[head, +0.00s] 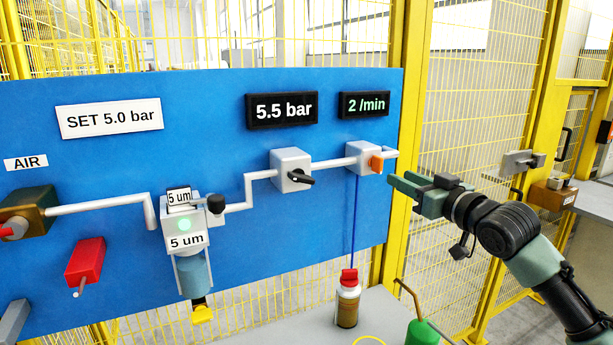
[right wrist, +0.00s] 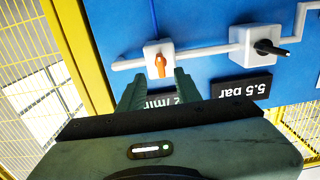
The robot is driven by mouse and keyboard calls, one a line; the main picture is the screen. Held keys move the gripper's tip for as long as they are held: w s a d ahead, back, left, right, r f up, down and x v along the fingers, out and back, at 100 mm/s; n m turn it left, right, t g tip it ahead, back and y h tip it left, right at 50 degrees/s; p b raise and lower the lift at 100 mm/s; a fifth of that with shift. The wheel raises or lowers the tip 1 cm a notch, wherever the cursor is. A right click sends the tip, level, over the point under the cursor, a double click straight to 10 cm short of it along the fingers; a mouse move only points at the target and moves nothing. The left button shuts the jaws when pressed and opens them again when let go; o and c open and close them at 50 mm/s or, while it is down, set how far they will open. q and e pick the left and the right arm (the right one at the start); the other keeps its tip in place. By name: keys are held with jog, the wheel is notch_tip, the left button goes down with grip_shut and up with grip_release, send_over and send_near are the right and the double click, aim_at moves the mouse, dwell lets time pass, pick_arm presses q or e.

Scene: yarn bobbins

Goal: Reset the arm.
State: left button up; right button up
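My right gripper (head: 394,186) is in front of the right edge of the blue panel (head: 110,255), just below and right of a grey block with an orange knob (head: 376,164). In the right wrist view its two fingers (right wrist: 156,86) stand apart with nothing between them. The orange knob (right wrist: 160,66) shows beyond the fingertips there, apart from them as far as I can tell. My left gripper is in neither view.
A red-capped bottle (head: 348,300) and green can (head: 423,333) stand below. Yellow fencing (head: 412,60) lies behind.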

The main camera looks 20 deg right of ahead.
jog(key=shift+f, duration=0.1)
jog(key=s+a+f+g, duration=0.2)
jog(key=s+a+f, duration=0.15)
jog(key=f, duration=0.75)
jog(key=s+a+f+n+g, duration=0.1)
jog(key=s+a+f+g, duration=0.3)
jog(key=f, duration=0.6)
jog(key=s+a+f+g, duration=0.15)
jog(key=a+f, duration=0.35)
jog(key=f, duration=0.6)
jog(key=s+a+f+g+h, duration=0.1)
jog(key=s+a+f+g, duration=0.45)
jog(key=s, duration=0.75)
jog(key=s+a+f+g, duration=0.2)
jog(key=s+a+f, duration=0.5)
jog(key=s, duration=0.5)
notch_tip(320, 180, down, 25)
jog(key=s+d, duration=0.1)
jog(key=d, duration=0.1)
jog(key=s+d+f+g, duration=0.2)
jog(key=s+f, duration=1.5)
jog(key=shift+s+d+n, duration=0.2)
jog(key=shift+d+n, duration=0.1)
